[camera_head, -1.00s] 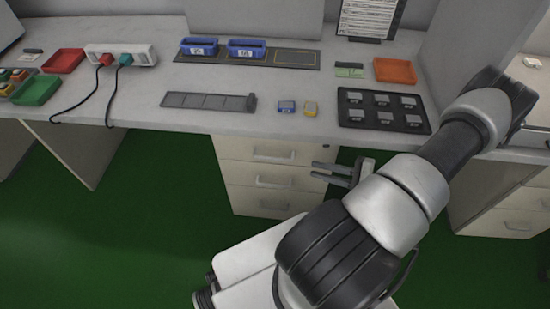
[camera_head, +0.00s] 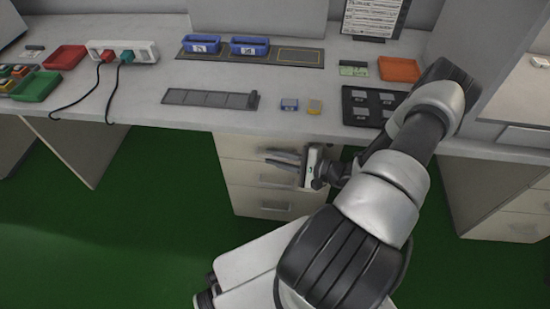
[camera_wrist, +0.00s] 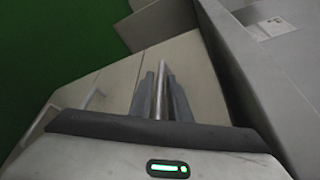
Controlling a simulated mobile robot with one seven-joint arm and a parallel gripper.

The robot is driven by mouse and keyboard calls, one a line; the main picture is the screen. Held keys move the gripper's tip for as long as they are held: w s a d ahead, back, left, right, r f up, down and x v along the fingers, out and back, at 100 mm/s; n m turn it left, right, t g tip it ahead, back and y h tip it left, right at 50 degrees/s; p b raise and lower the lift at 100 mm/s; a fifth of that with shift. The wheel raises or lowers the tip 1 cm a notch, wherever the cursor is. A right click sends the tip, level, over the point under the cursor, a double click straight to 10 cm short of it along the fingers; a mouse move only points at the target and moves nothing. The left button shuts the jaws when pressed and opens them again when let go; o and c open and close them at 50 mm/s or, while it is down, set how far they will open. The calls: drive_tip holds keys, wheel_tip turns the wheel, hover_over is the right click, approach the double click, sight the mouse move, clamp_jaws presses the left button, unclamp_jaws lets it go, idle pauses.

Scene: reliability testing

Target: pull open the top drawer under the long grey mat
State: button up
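The top drawer (camera_head: 236,146) is the upper front of a pale drawer unit under the desk and looks closed. A long grey mat (camera_head: 186,56) lies at the back of the desk above it, with two blue bins on it. My gripper (camera_head: 272,158) is in front of the top drawer, and its fingers cover the handle area in the head view. In the wrist view, my fingers (camera_wrist: 161,92) point at the drawer fronts with a bright metal bar between them. It may be the top handle; whether they grip it is unclear.
A lower drawer handle (camera_head: 276,208) shows beneath my gripper. A black tray (camera_head: 352,117) is partly behind my arm. Green floor is clear at left.

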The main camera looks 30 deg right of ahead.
clamp_jaws()
idle(1.5)
